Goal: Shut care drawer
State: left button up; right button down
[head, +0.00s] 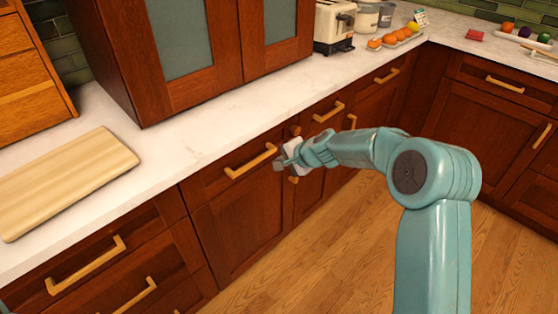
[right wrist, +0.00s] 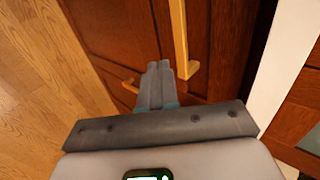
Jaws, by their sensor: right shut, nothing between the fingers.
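Below the counter, a dark red-brown drawer front (head: 232,171) with a gold bar handle (head: 250,162) is just left of my right gripper (head: 281,163). No label shows, so I cannot tell which drawer is the care drawer. The drawer front looks flush or nearly flush with its neighbours. In the right wrist view, my right gripper's fingers (right wrist: 159,70) are together and empty, close to the wood front, beside a gold handle (right wrist: 179,42). I cannot tell whether the fingertips touch the wood. My left gripper is not in view.
A white countertop (head: 200,140) runs above the drawers, with a cutting board (head: 65,180) at left and a wall cabinet (head: 190,50) behind. A toaster (head: 333,25) and fruit tray (head: 398,40) stand farther back. The wooden floor (head: 330,255) is clear.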

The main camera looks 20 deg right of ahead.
jog(key=v, duration=1)
jog(key=s+a+f+n+g+y+p, duration=0.1)
jog(key=s+a+f+n+g+p, duration=0.2)
jog(key=s+a+f+g+p, duration=0.6)
jog(key=s+a+f+n, duration=0.4)
jog(key=s+f, duration=0.3)
jog(key=s, duration=0.3)
jog(key=s+a+f+n, duration=0.5)
jog(key=s+a+f, duration=0.1)
jog(key=s, duration=0.5)
jog(key=shift+s+f+t+b, duration=0.15)
jog(key=shift+f+t+b, duration=0.15)
jog(key=shift+f+b, duration=0.15)
